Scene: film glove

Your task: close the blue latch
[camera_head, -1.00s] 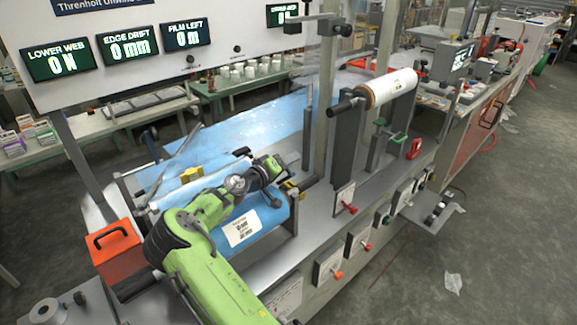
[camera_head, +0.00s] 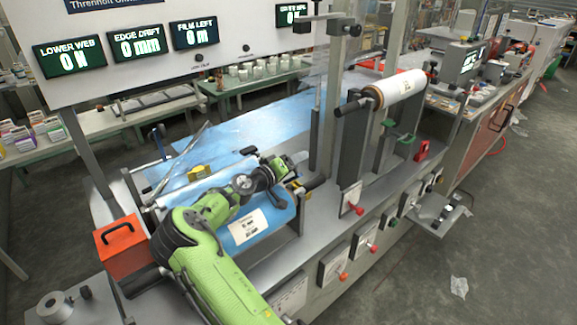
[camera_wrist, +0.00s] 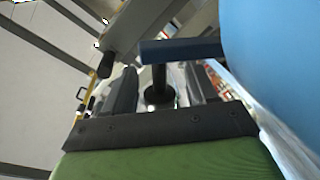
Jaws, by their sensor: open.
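A dark blue bar (camera_wrist: 182,50), which may be the blue latch, crosses beyond the fingers. A black round-ended post (camera_wrist: 158,92) shows between the fingers; I cannot tell whether they touch it. The blue roll fills the right of the wrist view (camera_wrist: 275,50). In the head view my arm and gripper hide the bar.
An orange box with a black handle (camera_head: 122,247) stands left of my arm. A white film roll (camera_head: 402,88) is mounted on the machine to the right. Red-knobbed switches (camera_head: 357,209) line the front. Upright posts stand close to the right of my gripper.

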